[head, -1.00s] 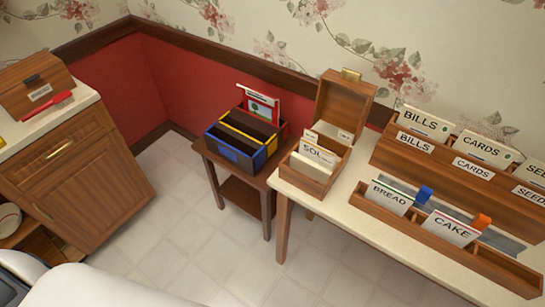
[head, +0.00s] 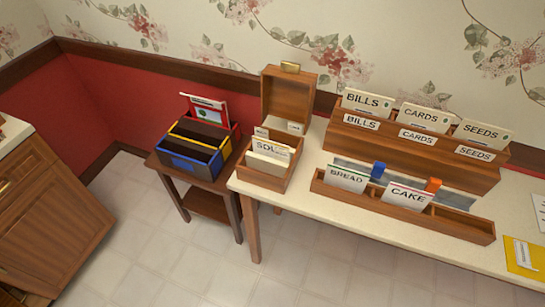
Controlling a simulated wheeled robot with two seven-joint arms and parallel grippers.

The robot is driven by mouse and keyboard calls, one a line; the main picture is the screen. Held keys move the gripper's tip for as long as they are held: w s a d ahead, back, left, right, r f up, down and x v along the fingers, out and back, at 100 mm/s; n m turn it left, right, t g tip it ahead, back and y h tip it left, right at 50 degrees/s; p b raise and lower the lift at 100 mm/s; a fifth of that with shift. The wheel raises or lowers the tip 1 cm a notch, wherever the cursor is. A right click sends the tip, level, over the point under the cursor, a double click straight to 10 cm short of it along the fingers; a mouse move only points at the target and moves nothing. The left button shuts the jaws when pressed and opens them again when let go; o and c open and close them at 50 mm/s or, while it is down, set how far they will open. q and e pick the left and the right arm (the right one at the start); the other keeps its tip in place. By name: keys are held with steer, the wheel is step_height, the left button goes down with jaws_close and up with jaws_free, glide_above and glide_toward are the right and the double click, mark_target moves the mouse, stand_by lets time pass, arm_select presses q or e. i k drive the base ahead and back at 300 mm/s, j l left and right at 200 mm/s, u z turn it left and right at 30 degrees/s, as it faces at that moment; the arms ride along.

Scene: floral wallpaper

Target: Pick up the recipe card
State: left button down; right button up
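No card in view is labelled as a recipe card. A BREAD card (head: 347,180) and a CAKE card (head: 408,196) stand upright in a long low wooden tray (head: 470,228) on the cream-topped table. An open wooden box (head: 262,181) at the table's left end holds several cards, the front ones (head: 270,149) with a partly hidden label that seems to start with SOU. Neither of my grippers is in view.
A tiered wooden rack (head: 345,137) holds BILLS, CARDS and SEEDS cards. A blue, yellow and red divided box (head: 187,163) sits on a small side table (head: 205,200). A yellow folder (head: 522,256) lies at right. A wooden cabinet (head: 50,210) stands left; tiled floor is clear between.

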mark_target(397, 194)
steer(key=z, duration=1.2)
